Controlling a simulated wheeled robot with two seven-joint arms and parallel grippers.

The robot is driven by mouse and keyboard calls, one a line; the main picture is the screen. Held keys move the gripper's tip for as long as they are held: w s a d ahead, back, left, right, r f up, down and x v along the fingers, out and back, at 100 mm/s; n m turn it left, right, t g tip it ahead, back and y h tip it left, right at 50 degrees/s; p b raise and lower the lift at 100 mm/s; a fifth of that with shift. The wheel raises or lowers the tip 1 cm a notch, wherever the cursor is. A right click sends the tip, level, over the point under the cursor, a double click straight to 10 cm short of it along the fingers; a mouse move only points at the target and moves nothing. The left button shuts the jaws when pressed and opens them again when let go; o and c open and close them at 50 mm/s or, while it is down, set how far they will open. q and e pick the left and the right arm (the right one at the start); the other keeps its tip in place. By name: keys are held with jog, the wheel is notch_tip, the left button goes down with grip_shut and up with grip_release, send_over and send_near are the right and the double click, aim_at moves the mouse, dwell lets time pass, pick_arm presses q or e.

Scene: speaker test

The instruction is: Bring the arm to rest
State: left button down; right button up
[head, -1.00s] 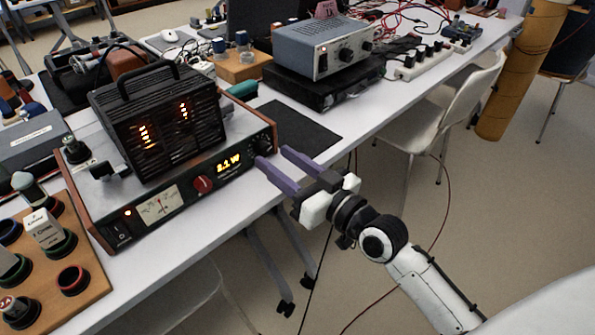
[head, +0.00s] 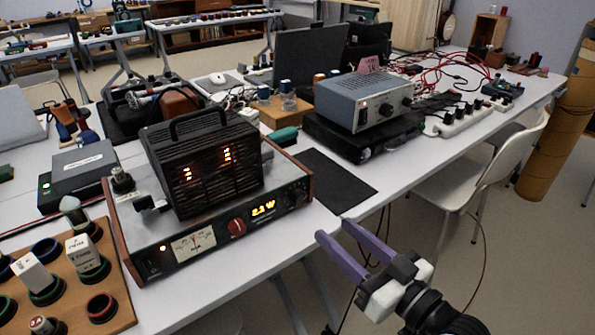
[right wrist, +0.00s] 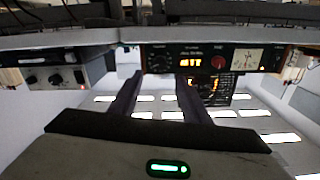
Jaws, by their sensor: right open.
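My right gripper (head: 355,251) has purple fingers held apart with nothing between them. In the head view it is in front of the table's front edge, to the right of the amplifier (head: 215,238) and apart from it. The amplifier has a lit yellow display, a red knob and a dial meter, with a black caged tube unit (head: 204,165) on top. In the right wrist view the gripper's two fingers (right wrist: 155,95) point toward the amplifier front (right wrist: 205,58), which appears upside down. My left gripper is not in view.
A wooden board (head: 118,300) with several rings and labelled blocks lies at the front left. A black mat (head: 335,180) lies right of the amplifier. A grey box with knobs (head: 362,101) stands behind it. A white chair (head: 480,175) stands at the right, by the table.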

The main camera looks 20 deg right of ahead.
pick_arm(q)
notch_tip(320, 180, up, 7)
jog(key=p, duration=0.9)
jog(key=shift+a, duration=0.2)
pick_arm(e)
jog(key=s+a+f+g+h, duration=0.1)
jog(key=s+f+g, duration=0.3)
jog(key=s+f, duration=0.4)
jog(key=s+a+f+g+h, duration=0.2)
jog(key=s+a+f+g, duration=0.1)
jog(key=s+f, duration=0.5)
notch_tip(320, 180, down, 3)
jog(key=shift+a+g+h, duration=0.2)
jog(key=shift+g+h, duration=0.1)
jog(key=shift+g, duration=0.4)
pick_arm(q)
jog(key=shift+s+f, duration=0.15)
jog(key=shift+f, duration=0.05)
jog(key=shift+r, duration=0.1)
